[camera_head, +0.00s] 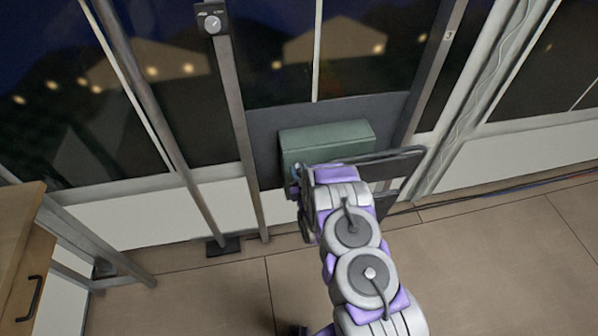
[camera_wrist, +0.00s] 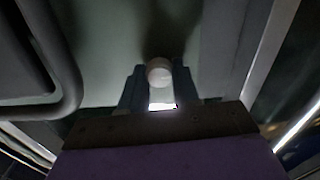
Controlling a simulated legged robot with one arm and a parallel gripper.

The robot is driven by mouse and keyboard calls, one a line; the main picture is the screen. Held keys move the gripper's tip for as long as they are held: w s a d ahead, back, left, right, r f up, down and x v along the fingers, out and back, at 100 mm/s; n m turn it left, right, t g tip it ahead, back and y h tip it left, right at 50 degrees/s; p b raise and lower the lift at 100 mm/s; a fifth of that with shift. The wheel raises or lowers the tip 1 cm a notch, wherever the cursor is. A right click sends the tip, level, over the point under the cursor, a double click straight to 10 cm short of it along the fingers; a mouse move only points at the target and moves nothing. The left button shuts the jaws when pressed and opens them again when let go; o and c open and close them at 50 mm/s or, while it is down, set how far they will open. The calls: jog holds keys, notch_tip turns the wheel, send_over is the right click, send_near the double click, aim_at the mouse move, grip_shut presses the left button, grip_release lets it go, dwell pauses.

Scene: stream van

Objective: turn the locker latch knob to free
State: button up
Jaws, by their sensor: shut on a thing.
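The locker is a green box (camera_head: 328,140) on a dark backing panel, ahead of my arm in the head view. Its green face (camera_wrist: 110,45) fills the upper middle of the wrist view. A pale round knob (camera_wrist: 159,70) stands out from that face, with a shadow above it. My gripper (camera_wrist: 158,82) has one dark finger on each side of the knob and is shut on it. In the head view my arm hides the knob and most of the gripper. The knob's pointer or marks are too dark to read.
A dark bent bar (camera_head: 380,156) runs past the front of the locker; a rounded bar (camera_wrist: 68,75) shows at left in the wrist view. A small dial box (camera_head: 211,22) sits on a post. A wooden cabinet (camera_head: 22,240) stands at left.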

jog(key=shift+m, duration=0.5)
jog(key=o, duration=1.1)
jog(key=shift+c, duration=0.2)
